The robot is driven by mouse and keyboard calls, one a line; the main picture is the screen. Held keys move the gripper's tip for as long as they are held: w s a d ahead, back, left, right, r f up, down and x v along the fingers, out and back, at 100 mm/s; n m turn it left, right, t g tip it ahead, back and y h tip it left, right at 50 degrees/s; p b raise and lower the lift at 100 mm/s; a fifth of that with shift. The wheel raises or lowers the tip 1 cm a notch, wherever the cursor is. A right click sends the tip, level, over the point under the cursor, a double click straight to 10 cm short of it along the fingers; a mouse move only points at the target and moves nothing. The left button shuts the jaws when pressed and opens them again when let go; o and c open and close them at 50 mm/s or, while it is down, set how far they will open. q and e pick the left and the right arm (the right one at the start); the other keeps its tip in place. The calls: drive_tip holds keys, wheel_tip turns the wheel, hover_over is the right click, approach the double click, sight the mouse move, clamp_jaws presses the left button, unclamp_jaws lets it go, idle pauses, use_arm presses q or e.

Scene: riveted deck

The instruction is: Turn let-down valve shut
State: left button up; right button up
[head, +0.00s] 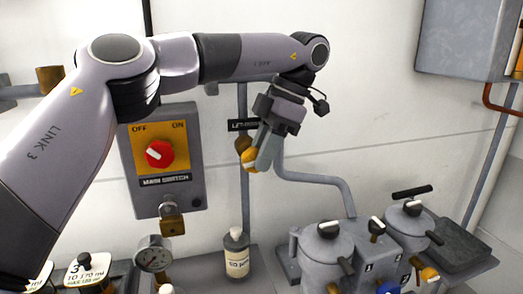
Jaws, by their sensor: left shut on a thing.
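The let-down valve (240,144) is a small brass fitting on a grey pipe against the wall, in the middle of the head view. A dark label (238,125) above it is partly covered by my gripper. My left gripper (255,162) reaches down from the upper right of the valve. Its grey fingers are shut on the yellow-orange valve handle (249,160). The fingers hide part of the handle, and its exact angle is hard to tell. My right gripper is not in view.
A main switch box (190,150) with a red knob is left of the valve, with a padlock (172,218) below. A bottle (236,254), a pressure gauge (152,253) and lidded grey filter pots (325,255) stand below. A grey cabinet (460,38) hangs upper right.

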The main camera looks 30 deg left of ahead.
use_arm(q)
drive_tip(key=shift+w+f+g+y, duration=0.1)
drive_tip(key=shift+g+y, duration=0.5)
drive_tip(key=shift+g, duration=0.1)
idle(0.4)
drive_tip(key=o, duration=1)
drive_tip(key=shift+d, duration=0.1)
drive_tip(key=shift+c, duration=0.2)
